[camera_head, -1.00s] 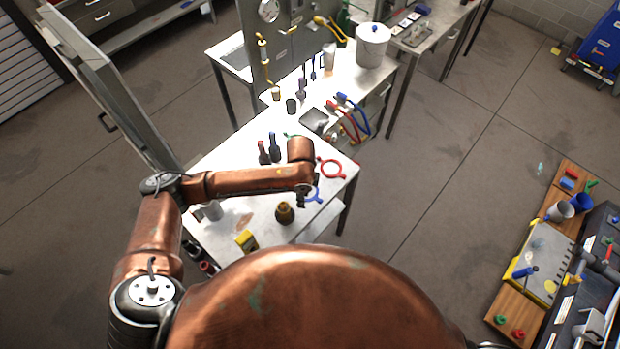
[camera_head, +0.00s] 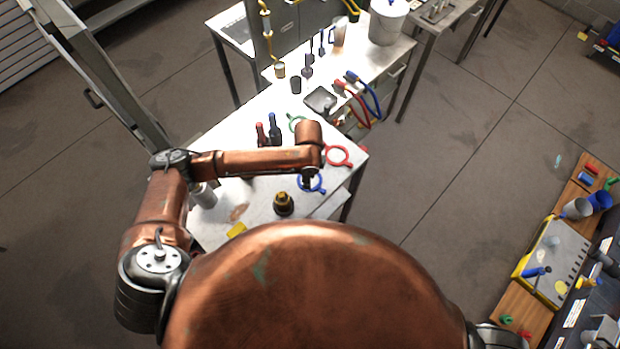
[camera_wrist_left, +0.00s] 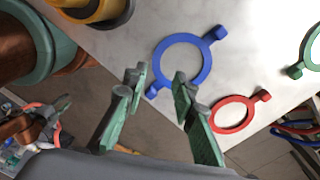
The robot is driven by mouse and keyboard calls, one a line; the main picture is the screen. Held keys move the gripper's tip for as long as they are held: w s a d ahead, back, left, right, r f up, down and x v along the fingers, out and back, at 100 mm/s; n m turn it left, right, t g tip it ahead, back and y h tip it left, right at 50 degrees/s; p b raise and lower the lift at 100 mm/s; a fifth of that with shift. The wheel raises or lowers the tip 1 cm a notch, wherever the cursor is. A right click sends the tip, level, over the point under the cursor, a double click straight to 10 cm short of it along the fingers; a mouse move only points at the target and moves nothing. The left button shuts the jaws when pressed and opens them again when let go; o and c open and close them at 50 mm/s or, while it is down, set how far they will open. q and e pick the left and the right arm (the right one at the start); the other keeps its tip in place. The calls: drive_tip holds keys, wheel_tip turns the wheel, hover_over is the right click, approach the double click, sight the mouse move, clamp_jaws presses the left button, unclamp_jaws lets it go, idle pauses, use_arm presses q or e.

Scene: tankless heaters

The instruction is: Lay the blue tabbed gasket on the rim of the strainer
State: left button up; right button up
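The blue tabbed gasket (camera_head: 322,185) lies flat on the white worktable. In the left wrist view the blue gasket (camera_wrist_left: 183,38) is a ring with two opposite tabs, in front of the fingers. My left gripper (camera_head: 308,181) is at the gasket in the head view, and its arm hides part of the ring. In the left wrist view my left gripper (camera_wrist_left: 157,84) is open and empty, its green-padded fingers apart. A dark and brass round fitting (camera_head: 283,207), possibly the strainer, stands upright nearby; it is cut off in the wrist view (camera_wrist_left: 97,10). My right gripper is out of view.
A red gasket (camera_head: 339,165) lies beside the blue one, and a green gasket (camera_head: 292,121) lies farther back. Two bottles (camera_head: 274,130) stand behind my left forearm. A yellow block (camera_head: 236,230) is near the table's front edge. A metal panel stands at left.

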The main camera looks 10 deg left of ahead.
sight(318, 187)
use_arm(q)
drive_tip(key=shift+s+a+f, duration=0.1)
drive_tip(key=shift+a+f, duration=0.1)
drive_tip(key=shift+f, duration=1.15)
drive_tip(key=shift+s+a+f, duration=0.1)
drive_tip(key=shift+a+f, duration=0.05)
drive_tip(key=shift+f, duration=1.2)
drive_tip(key=shift+p, duration=0.45)
drive_tip(key=shift+f, duration=0.1)
clamp_jaws()
